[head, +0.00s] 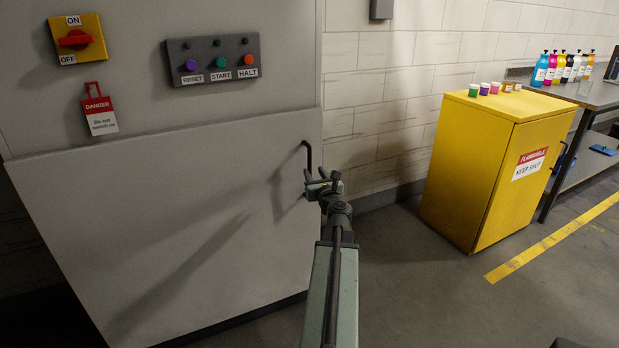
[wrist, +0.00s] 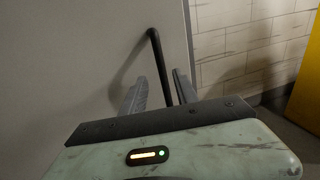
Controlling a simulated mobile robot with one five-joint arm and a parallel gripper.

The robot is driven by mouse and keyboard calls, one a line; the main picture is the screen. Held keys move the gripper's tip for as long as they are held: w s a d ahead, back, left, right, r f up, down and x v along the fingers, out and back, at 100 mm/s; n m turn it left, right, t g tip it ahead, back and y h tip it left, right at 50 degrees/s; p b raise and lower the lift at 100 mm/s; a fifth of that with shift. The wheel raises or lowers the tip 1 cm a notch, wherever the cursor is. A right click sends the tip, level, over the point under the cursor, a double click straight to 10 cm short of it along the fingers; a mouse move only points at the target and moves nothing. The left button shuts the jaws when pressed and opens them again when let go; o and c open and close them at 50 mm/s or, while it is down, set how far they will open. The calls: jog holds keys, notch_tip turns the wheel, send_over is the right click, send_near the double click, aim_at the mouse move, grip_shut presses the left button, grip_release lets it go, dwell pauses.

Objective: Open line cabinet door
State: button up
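The line cabinet door (head: 170,215) is a large plain grey panel on the left in the head view, below the control panels. It also fills the left of the wrist view (wrist: 60,70). It looks shut. A black bar handle (head: 308,154) stands at its right edge. In the wrist view the handle (wrist: 157,58) runs down between my two fingers. My gripper (head: 321,174) is at the handle's lower part, its fingers apart in the wrist view (wrist: 162,88). I see gaps beside the bar. The handle's lower end is hidden behind my gripper.
Above the door are a red rotary switch (head: 74,39), a danger tag (head: 99,114) and a button panel (head: 213,61). A yellow cabinet (head: 468,165) with small pots on top stands right, beside a bench (head: 596,94) with bottles. Floor between the cabinets is clear.

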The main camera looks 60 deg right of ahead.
aim_at(309, 164)
jog(key=x, duration=0.8)
jog(key=shift+s+d, duration=0.1)
jog(key=shift+s, duration=0.05)
grip_shut()
dwell(1.2)
